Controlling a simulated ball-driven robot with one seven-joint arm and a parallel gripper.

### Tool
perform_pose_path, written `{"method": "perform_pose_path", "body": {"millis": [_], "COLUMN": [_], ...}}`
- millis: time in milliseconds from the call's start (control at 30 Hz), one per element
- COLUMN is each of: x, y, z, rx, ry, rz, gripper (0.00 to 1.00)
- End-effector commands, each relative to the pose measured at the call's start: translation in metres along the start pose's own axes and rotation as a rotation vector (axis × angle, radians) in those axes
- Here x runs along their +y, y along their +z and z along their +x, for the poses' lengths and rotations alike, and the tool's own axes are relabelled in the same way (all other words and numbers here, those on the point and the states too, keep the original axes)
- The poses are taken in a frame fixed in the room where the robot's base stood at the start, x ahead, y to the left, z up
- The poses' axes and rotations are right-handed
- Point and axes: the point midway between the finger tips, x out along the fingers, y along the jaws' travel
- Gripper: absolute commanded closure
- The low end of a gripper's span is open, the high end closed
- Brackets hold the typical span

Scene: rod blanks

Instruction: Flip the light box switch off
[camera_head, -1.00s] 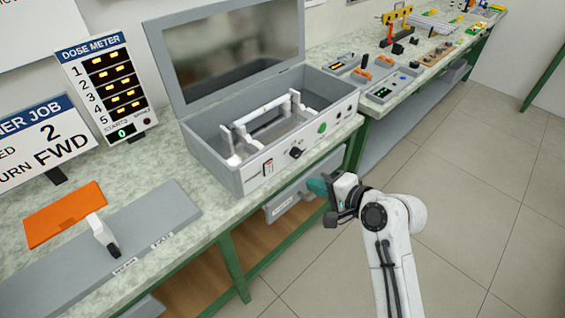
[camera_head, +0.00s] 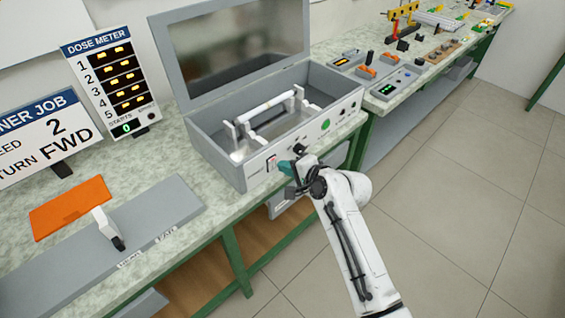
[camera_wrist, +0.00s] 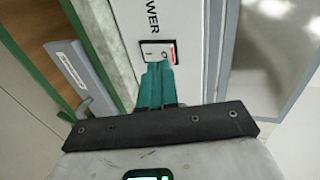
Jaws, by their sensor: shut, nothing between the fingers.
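The light box (camera_head: 232,165) is a grey case with its lid raised, standing on the bench. Its power switch (camera_head: 271,164) is a small red and white panel on the front face. In the wrist view the switch (camera_wrist: 158,52) shows just beyond my fingertips, beside the printed word POWER. My gripper (camera_head: 285,168) has teal fingers, closed together and empty. In the wrist view my gripper (camera_wrist: 157,68) overlaps the lower edge of the switch panel. I cannot tell whether it touches. The rocker's position is too small to read surely.
A dark knob (camera_head: 299,149) and a green button (camera_head: 326,124) sit right of the switch. A white rod holder (camera_head: 250,120) stands inside the box. A drawer (camera_wrist: 85,75) is below the bench top. Open floor lies to the right.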

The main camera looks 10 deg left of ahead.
Motion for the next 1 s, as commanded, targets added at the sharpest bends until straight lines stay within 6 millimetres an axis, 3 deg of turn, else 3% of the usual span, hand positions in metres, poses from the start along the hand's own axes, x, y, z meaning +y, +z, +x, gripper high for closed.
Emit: {"method": "perform_pose_path", "body": {"millis": [200,567,733,1000], "x": [-0.007,-0.008,-0.018,-0.012], "y": [0.001,0.001,0.001,0.0], "z": [0.013,0.015,0.018,0.018], "rx": [-0.001,-0.001,-0.004,-0.002], "ry": [0.001,0.001,0.045,0.051], "rz": [0.001,0.001,-0.001,0.001], "gripper": [1.0,1.0,1.0,1.0]}}
